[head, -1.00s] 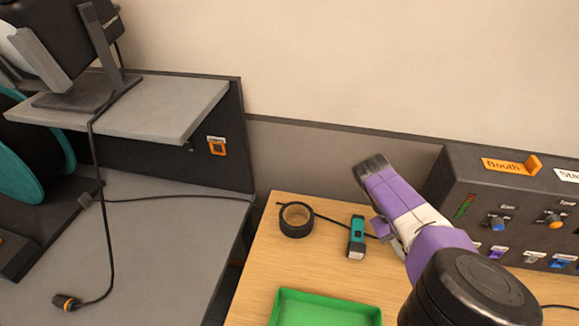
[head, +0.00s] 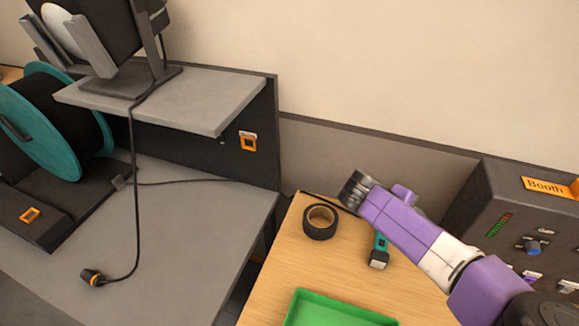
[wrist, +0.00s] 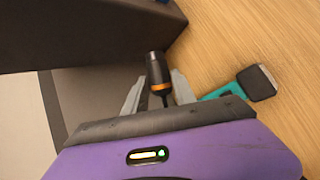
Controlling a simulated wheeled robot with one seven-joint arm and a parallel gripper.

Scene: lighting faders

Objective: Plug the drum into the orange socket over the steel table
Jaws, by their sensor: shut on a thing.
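The drum (head: 48,128) is a cable reel with teal flanges and dark cable, at the left on the grey steel table (head: 175,225). A thin black cable runs from its base over the table to the right, towards my gripper. The orange socket (head: 248,142) is on the dark back panel above the steel table, below the shelf's right end; it looks empty. My gripper (head: 354,188) is over the wooden table's back edge, right of the socket. In the wrist view its fingers (wrist: 157,95) are shut on a black plug with an orange ring (wrist: 158,73).
Another orange-ringed plug (head: 92,277) lies on the steel table, its cable hanging from the shelf (head: 165,98). The drum's base has an orange socket (head: 31,215). Tape (head: 320,221), a teal torch (head: 380,250), a green tray (head: 335,310) and a fader console (head: 510,220) stand right.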

